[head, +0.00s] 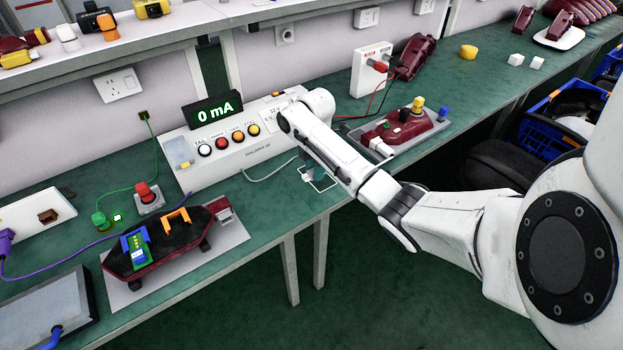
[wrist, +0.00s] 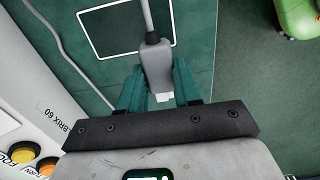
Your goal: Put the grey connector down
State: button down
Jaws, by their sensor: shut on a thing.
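The grey connector (wrist: 156,66) is between the teal fingers of my gripper (wrist: 158,82) in the wrist view. Its pale cable runs up from it, and its white tip points toward the gripper body. My gripper is shut on it. A white outlined rectangle (wrist: 174,44) on the green bench lies just beyond the connector, which overlaps its lower part in the picture. In the head view my gripper (head: 317,170) is low over the bench near this outline (head: 322,189), partly hidden by my arm. I cannot tell whether the connector touches the bench.
The white test box (head: 222,157) with a 0 mA display (head: 215,111) and buttons stands left of my gripper. A dark red lamp (head: 408,125) sits on a grey plate to the right. Another lamp (head: 165,250) lies front left. The bench's front edge is close.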

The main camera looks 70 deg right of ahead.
aim_at(312, 185)
jog(key=shift+w+d+f, duration=0.3)
jog(key=shift+w+f, duration=0.1)
jog(key=shift+f, duration=0.15)
jog(key=shift+w+d+f, duration=0.25)
jog(key=shift+w+f, duration=0.1)
jog(key=shift+f, duration=1.75)
jog(key=c, duration=0.8)
grip_release()
jog(key=shift+f, duration=0.1)
